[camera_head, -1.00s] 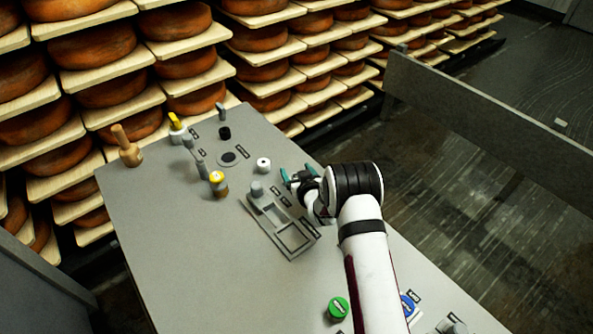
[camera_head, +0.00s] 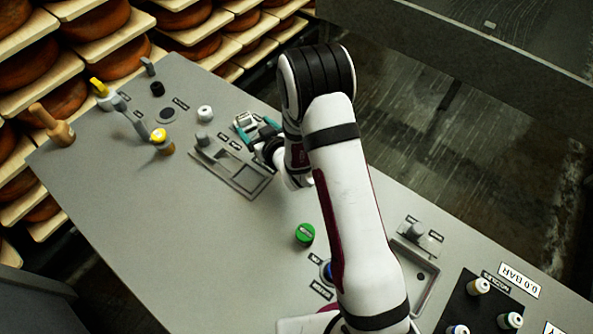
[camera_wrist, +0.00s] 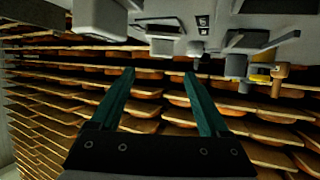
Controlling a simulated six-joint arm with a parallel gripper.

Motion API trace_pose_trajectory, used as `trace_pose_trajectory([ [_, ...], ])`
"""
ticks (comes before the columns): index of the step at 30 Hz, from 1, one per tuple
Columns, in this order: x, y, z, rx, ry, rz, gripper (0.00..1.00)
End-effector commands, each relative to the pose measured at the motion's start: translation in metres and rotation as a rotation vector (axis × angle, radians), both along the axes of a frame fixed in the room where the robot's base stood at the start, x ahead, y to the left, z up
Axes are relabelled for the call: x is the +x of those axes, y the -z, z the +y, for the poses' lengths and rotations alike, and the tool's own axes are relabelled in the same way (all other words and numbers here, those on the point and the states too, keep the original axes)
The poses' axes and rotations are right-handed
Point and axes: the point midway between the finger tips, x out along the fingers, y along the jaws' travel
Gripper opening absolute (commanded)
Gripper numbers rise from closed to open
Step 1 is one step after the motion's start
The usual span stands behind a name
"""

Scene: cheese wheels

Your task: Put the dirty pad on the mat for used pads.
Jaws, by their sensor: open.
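My gripper (camera_head: 258,131) is at the bench's far edge in the head view, right of the white roll-like piece (camera_head: 205,113). Its teal fingers are apart; in the wrist view my gripper (camera_wrist: 160,98) has nothing between its fingertips. A pale grey piece (camera_head: 243,119) stands just beyond the fingers; whether they touch it I cannot tell. No pad can be told for sure as the dirty one. A dark round patch (camera_head: 166,116) lies flat on the bench beside a small label; it may be the mat, but the label is unreadable.
A green round piece (camera_head: 305,234), a yellow-topped jar (camera_head: 160,140) and a wooden-handled tool (camera_head: 52,126) stand on the bench (camera_head: 150,230). Cheese shelves (camera_head: 120,45) rise behind. The bench's front left is clear.

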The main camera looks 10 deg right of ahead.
Motion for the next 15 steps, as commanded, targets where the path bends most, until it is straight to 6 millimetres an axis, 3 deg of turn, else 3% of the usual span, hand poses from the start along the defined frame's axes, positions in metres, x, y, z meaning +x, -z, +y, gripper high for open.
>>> trace_pose_trajectory([
  [4,-0.004,-0.038,-0.036,-0.014,0.137,0.152,0.79],
  [5,-0.012,-0.049,-0.048,-0.018,0.185,0.216,0.79],
  [7,-0.048,-0.076,-0.078,-0.020,0.301,0.392,0.79],
  [8,-0.070,-0.086,-0.088,-0.018,0.347,0.471,0.79],
  [11,-0.160,-0.115,-0.112,0.010,0.483,0.740,0.79],
  [12,-0.199,-0.125,-0.116,0.029,0.527,0.840,0.79],
  [15,-0.284,-0.144,-0.113,0.087,0.606,1.056,0.79],
])
